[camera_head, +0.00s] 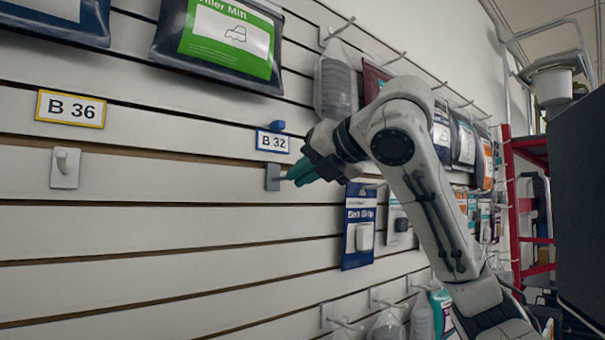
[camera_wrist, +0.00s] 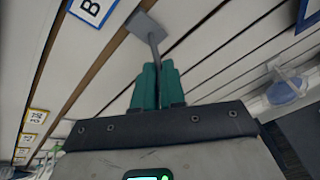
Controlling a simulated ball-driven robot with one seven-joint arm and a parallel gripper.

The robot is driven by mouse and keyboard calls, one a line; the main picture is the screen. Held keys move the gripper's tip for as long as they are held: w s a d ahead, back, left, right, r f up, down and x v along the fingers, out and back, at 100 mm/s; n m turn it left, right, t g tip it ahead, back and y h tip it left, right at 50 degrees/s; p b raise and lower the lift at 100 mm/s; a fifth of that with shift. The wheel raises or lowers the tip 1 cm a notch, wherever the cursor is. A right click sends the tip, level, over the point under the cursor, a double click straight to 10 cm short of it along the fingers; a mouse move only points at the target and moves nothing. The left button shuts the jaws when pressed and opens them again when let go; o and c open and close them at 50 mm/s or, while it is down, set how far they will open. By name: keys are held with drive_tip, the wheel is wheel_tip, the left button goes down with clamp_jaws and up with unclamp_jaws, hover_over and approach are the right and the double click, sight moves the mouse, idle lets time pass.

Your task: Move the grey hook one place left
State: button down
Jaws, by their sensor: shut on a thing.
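The grey hook (camera_head: 272,177) has a flat square plate and a thin shaft. In the head view its plate is at the slatted wall just below the blue-edged B 32 label (camera_head: 272,142). My gripper (camera_head: 303,172) has teal fingers and is shut on the hook's shaft from the right. In the wrist view the grey hook's plate (camera_wrist: 145,26) stands beyond the fingertips, and its shaft runs down between my gripper's fingers (camera_wrist: 157,75). I cannot tell whether the plate is seated in a slot or just apart from the wall.
A white hook (camera_head: 65,168) hangs left under the yellow-edged B 36 label (camera_head: 70,109). Between it and the grey hook the slats are bare. A green-labelled pack (camera_head: 225,38) hangs above. A blue pack (camera_head: 360,227) hangs below right. A blue knob (camera_head: 277,126) is above B 32.

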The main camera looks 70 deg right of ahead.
drive_tip(key=shift+n, duration=0.3)
idle(0.9)
drive_tip(key=shift+s+a, duration=0.35)
drive_tip(key=shift+s, duration=0.45)
idle(0.3)
drive_tip(key=shift+n+p, duration=0.35)
drive_tip(key=shift+n, duration=0.05)
idle(0.9)
drive_tip(key=shift+f+v, duration=0.2)
drive_tip(key=shift+v, duration=0.65)
drive_tip(key=shift+f+v, duration=0.2)
drive_tip(key=shift+v, duration=0.65)
drive_tip(key=shift+f+v, duration=0.2)
drive_tip(key=shift+v, duration=0.65)
drive_tip(key=shift+s+a, duration=0.15)
drive_tip(key=shift+a, duration=0.05)
drive_tip(key=shift+w+a, duration=0.45)
drive_tip(key=shift+a, duration=0.4)
drive_tip(key=shift+w+a, duration=0.4)
drive_tip(key=shift+a, duration=0.5)
drive_tip(key=shift+w+a, duration=0.45)
drive_tip(key=shift+a, duration=0.4)
drive_tip(key=shift+a, duration=0.1)
